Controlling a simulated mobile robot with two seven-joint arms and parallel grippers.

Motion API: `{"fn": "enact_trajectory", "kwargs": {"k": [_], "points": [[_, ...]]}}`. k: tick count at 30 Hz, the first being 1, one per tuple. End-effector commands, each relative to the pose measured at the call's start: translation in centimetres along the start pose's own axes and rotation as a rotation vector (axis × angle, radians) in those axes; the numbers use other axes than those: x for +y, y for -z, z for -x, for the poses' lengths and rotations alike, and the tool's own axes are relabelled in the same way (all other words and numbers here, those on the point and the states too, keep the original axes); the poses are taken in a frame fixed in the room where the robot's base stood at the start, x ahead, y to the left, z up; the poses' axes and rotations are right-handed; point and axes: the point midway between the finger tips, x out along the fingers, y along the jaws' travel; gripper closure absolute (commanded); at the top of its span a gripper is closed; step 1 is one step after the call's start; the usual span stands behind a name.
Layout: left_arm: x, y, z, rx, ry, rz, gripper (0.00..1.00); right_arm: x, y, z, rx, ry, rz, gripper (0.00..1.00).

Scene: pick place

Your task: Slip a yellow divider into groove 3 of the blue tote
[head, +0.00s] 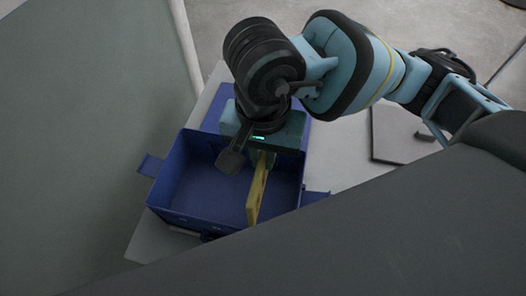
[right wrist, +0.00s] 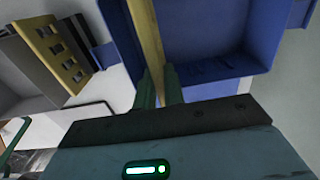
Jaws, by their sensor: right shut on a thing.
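The blue tote (head: 185,180) stands open on a pale table in the head view; its wall also shows in the right wrist view (right wrist: 225,45). My right gripper (head: 262,152) is above the tote's right half, shut on a yellow divider (head: 257,192). In the right wrist view the divider (right wrist: 147,35) rises from between the fingers (right wrist: 160,88). The divider is seen nearly edge-on, within the tote's outline. I cannot tell whether its edges sit in a groove; the grooves are too dark to count. My left gripper is out of view.
In the right wrist view another yellow divider (right wrist: 52,50), with slots, stands by dark plates at the left. A grey flat thing (head: 400,140) lies right of the tote in the head view. Pale table (head: 335,165) shows free between them. A large grey surface fills the left.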

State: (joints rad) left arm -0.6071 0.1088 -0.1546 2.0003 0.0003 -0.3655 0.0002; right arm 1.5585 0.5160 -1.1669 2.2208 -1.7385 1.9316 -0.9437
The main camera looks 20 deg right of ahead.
Motion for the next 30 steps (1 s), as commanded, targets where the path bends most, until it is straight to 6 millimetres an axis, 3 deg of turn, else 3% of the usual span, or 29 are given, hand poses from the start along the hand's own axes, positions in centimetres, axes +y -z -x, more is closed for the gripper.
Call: {"fn": "enact_trajectory", "kwargs": {"k": [30], "points": [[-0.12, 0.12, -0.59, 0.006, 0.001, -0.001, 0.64, -0.02, 0.02, -0.17, 0.000, 0.000, 0.000, 1.00]]}}
